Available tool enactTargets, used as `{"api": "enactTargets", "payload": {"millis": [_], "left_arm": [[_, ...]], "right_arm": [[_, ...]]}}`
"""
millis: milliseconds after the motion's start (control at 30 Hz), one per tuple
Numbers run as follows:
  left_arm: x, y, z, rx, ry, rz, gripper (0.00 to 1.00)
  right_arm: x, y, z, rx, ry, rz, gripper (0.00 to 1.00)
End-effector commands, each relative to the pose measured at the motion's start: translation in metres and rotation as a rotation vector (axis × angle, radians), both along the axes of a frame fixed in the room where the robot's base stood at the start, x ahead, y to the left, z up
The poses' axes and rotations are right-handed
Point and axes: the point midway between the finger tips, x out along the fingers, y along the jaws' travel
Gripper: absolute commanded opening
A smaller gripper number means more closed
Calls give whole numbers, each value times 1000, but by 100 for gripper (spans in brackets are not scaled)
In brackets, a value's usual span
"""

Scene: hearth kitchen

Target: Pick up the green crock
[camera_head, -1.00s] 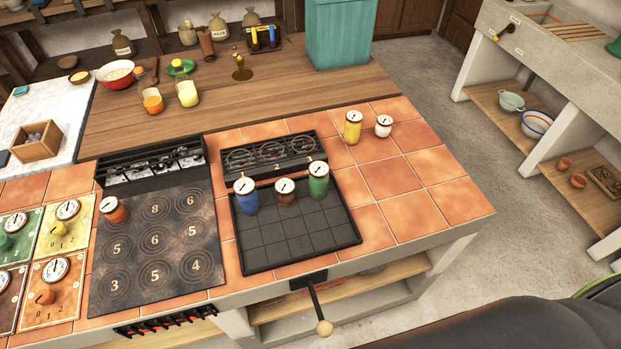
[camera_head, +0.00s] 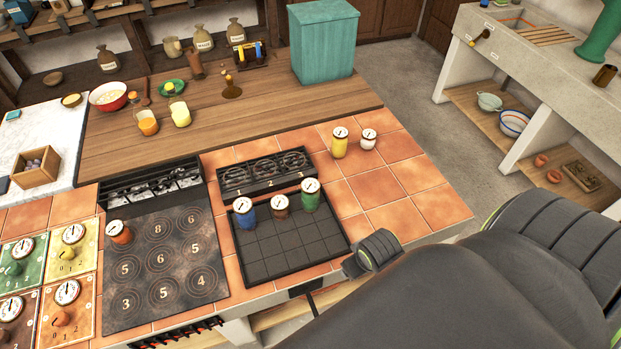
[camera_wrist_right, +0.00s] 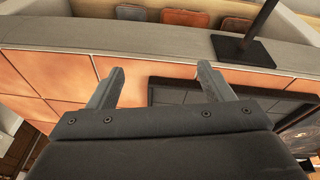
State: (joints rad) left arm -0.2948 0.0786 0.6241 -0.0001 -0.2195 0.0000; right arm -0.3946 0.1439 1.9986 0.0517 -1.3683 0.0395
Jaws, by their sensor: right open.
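The green crock (camera_head: 310,198) stands upright at the back right corner of the black gridded tray (camera_head: 335,240), with a white dial-like top. A brown crock (camera_head: 281,205) and a blue crock (camera_head: 244,213) stand in a row to its left. My right gripper (camera_head: 368,254) is near the tray's front right corner, apart from the green crock. In the right wrist view my gripper (camera_wrist_right: 160,82) has its fingers apart with nothing between them; the tray (camera_wrist_right: 185,95) shows there, but no crock does. My left gripper is out of view.
A yellow crock (camera_head: 339,143) and a small white-topped crock (camera_head: 368,139) stand on the tiles behind right. A black rack (camera_head: 262,174) with numbered rings sits behind the tray. The hob (camera_head: 165,260) with an orange-red crock (camera_head: 118,232) is left. Tiles right of the tray are clear.

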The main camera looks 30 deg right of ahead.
Motion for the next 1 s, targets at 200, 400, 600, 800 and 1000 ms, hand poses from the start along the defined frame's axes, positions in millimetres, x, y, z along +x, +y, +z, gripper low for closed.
{"api": "enactTargets", "payload": {"millis": [200, 400, 600, 800, 1000], "left_arm": [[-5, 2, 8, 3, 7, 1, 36], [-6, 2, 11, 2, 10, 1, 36], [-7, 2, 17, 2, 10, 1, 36], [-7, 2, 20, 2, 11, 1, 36], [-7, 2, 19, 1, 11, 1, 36]], "right_arm": [[52, 0, 28, 34, 32, -6, 74], [108, -3, 50, 66, 83, -27, 74], [179, -9, 102, 96, 154, -67, 74], [224, -13, 154, 115, 210, -106, 74], [238, -15, 175, 122, 233, -121, 74]]}}
